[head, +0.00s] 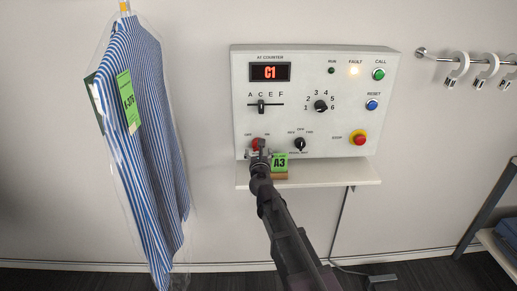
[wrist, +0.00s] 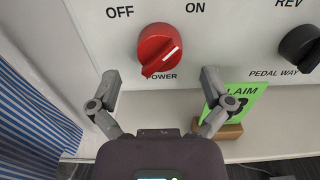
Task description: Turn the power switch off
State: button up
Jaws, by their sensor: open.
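The red power knob (wrist: 157,48) is on the white panel in the wrist view, with OFF printed at its upper left and ON at its upper right. Its white mark points to the upper right, towards ON. My gripper (wrist: 161,75) is open, with one finger to each side below the knob and nothing between them. I cannot tell whether a finger touches the panel. In the head view the knob (head: 256,143) shows at the panel's lower left, partly hidden by my gripper (head: 259,152).
A green claim tag (wrist: 243,98) on a wooden block (wrist: 225,131) stands close to my right finger. A black knob (wrist: 300,47) lies further right. A shelf (head: 335,173) runs below the panel. A bagged striped shirt (head: 150,140) hangs at left.

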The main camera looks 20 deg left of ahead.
jog(key=shift+x, duration=1.35)
jog(key=shift+c, duration=0.2)
jog(key=c, duration=1.1)
